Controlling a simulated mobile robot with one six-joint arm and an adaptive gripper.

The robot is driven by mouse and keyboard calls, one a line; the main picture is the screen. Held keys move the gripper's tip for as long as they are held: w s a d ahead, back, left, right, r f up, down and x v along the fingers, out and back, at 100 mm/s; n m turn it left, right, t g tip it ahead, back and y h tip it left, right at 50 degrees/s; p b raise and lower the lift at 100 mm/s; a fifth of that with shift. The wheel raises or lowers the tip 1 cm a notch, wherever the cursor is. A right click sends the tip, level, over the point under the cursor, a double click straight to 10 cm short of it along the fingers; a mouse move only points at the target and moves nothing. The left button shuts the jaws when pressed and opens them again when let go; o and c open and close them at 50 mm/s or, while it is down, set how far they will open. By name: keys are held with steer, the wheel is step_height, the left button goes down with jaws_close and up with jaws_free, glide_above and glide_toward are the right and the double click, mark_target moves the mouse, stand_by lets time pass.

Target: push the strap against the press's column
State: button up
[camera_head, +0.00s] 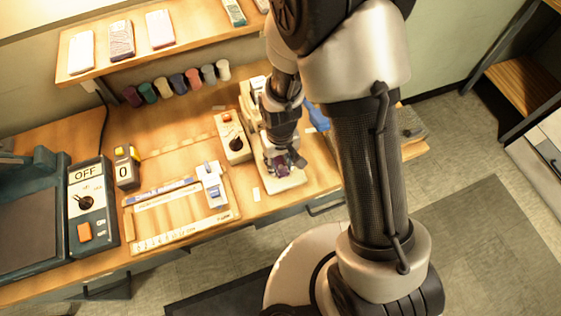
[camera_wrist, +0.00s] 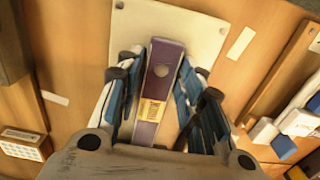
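The strap (camera_wrist: 163,68) is a purple band with a round mark near its far end and a gold label. In the wrist view it runs between the fingers of my gripper (camera_wrist: 162,66), whose pads lie close along both its sides; they look shut on it. In the head view my gripper (camera_head: 284,161) is low over the front of the press's cream base plate (camera_head: 291,183). This plate also shows in the wrist view (camera_wrist: 205,40), beyond the strap. A cream upright part of the press stands behind my gripper, partly hidden by my arm; I cannot tell its column clearly.
A cream box with a dark knob (camera_head: 235,143) stands just left of the press. Further left are a flat wooden jig (camera_head: 180,231), a counter reading 0 (camera_head: 124,170) and a switch box marked OFF (camera_head: 86,174). Coloured spools (camera_head: 177,83) line the back.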

steer(key=o, duration=0.3)
steer(key=shift+s, duration=0.1)
steer(key=shift+o, duration=0.2)
step_height(320, 180, up, 12)
stand_by(0.4)
stand_by(0.4)
steer(key=s+d+r+m+t, duration=0.1)
steer(key=s+d+r, duration=0.2)
steer(key=r, duration=0.3)
steer(key=s+d+r+m+t, duration=0.1)
steer(key=s+d+r+t, duration=0.1)
steer(key=s+d+r, duration=0.2)
steer(key=s+d+r+m+t, duration=0.1)
steer(key=s+d+r, duration=0.2)
steer(key=s+r, duration=0.3)
step_height(320, 180, up, 3)
steer(key=shift+s+d+f+t, duration=0.1)
steer(key=shift+s+d+t, duration=0.1)
steer(key=shift+d+t, duration=0.1)
steer(key=shift+c, duration=0.5)
stand_by(0.6)
